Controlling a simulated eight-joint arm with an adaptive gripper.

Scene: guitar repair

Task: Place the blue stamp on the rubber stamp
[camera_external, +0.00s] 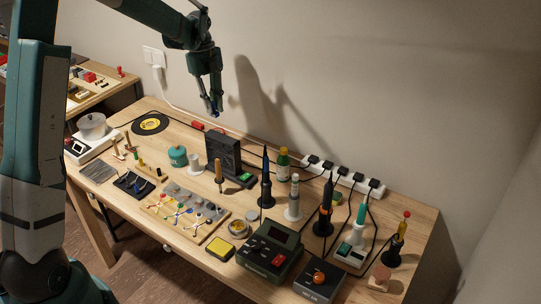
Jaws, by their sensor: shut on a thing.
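My gripper (215,109) is high above the back of the workbench, pointing down. It is shut on a small blue thing (214,113), which looks like the blue stamp; the fingers hide most of it. A small pinkish-brown wooden piece (380,273) stands at the bench's front right corner and may be the rubber stamp; it is too small to be sure. A yellow pad with a dark rim (220,247) lies near the front edge. My gripper is far to the left of the wooden piece and well above the bench top.
The wooden bench (421,222) is crowded. Soldering irons stand upright in holders, one a dark blue iron (266,178). A dark station (269,250) sits at the front, a black upright box (223,155) in the middle, and a white power strip (343,175) at the back.

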